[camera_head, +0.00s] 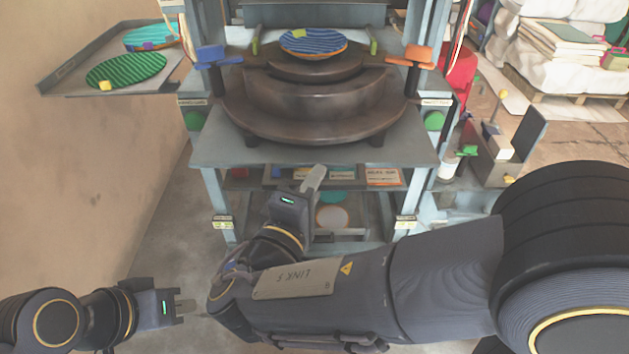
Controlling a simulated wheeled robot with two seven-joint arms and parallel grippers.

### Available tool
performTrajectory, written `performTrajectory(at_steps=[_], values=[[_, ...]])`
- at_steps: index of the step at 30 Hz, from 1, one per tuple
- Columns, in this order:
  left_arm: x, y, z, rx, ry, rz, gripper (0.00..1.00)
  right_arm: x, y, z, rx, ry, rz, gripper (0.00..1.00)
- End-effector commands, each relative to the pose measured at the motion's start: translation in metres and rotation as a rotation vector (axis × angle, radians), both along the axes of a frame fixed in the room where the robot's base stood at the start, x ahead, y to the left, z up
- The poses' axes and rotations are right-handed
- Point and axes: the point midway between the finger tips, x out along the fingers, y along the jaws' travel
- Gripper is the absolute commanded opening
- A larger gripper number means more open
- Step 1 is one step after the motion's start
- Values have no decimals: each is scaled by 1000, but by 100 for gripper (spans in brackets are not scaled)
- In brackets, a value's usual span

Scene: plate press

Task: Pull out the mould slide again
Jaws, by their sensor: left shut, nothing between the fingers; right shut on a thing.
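The mould slide (212,150) shows as a grey flat plate at the front of the press. A dark, stepped round mould (314,128) stands on it. My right gripper (319,168) is shut at the middle of the slide's front edge. It holds something there, seemingly the slide's grip, which the fingers hide. My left gripper (190,306) is shut and empty, low at the left, well apart from the press.
A blue handle (217,57) and an orange handle (409,58) flank the mould. A side tray (72,82) holds a green-striped plate (125,70) and another coloured plate (150,36). A wall stands at the left. A red cylinder (457,75) and small boxes stand right of the press.

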Motion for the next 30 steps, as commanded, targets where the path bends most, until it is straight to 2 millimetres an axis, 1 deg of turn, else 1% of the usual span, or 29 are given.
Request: performTrajectory(at_steps=[10,11,12,13,21,25,30], values=[[0,0,0,0,0,0,0,0,0,-1,0,2,2,0],[0,0,0,0,0,0,0,0,0,-1,0,2,2,15],[0,0,0,0,0,0,0,0,0,0,-1,1,1,20],[0,0,0,0,0,0,0,0,0,0,-1,1,1,22],[0,0,0,0,0,0,0,-1,1,0,0,0,1,22],[0,0,2,0,0,0,0,-12,6,1,-1,0,2,22],[0,0,6,0,0,0,0,-40,18,1,-1,-1,5,22]])
